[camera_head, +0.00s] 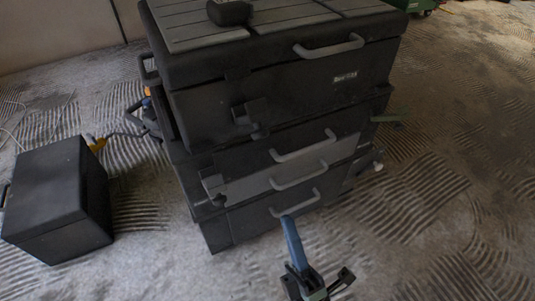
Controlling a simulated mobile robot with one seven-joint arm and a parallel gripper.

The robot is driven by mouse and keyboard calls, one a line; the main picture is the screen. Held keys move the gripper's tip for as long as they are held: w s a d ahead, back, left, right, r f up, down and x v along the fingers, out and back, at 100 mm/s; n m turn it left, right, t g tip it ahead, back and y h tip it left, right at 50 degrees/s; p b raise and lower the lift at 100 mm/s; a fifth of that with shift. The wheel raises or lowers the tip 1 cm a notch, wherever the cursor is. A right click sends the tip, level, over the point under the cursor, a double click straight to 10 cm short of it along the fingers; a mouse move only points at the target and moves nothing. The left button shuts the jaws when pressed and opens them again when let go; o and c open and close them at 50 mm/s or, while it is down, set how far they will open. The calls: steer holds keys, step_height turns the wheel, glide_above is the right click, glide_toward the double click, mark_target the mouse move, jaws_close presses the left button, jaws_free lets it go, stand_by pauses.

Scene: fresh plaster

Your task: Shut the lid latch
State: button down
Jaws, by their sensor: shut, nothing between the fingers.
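A large black tool chest (290,110) stands in the middle, with a ribbed lid (200,25) on top. A dark latch (248,117) sits on the left part of its upper front and seems to stand out a little from the face; its exact angle is hard to tell. The lid looks down on the chest. My gripper (288,226) is at the bottom centre, its narrow blue end pointing up toward the lowest drawer. It is shut and empty, below and to the right of the latch, apart from it.
Grey bar handles (330,47) stick out from the lid front and the drawers below. A similar catch (212,186) is lower left. A black box (58,198) stands on the floor at left. A small dark object (229,12) lies on the lid. Ridged floor at right is mostly clear.

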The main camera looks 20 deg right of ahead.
steer(key=b, duration=0.2)
glide_toward(252, 121)
steer(key=w, duration=0.1)
steer(key=w+d, duration=0.1)
steer(key=w, duration=0.1)
steer(key=w+r, duration=0.1)
steer(key=shift+w+d, duration=0.25)
steer(key=shift+w, duration=0.1)
steer(key=shift+r, duration=0.1)
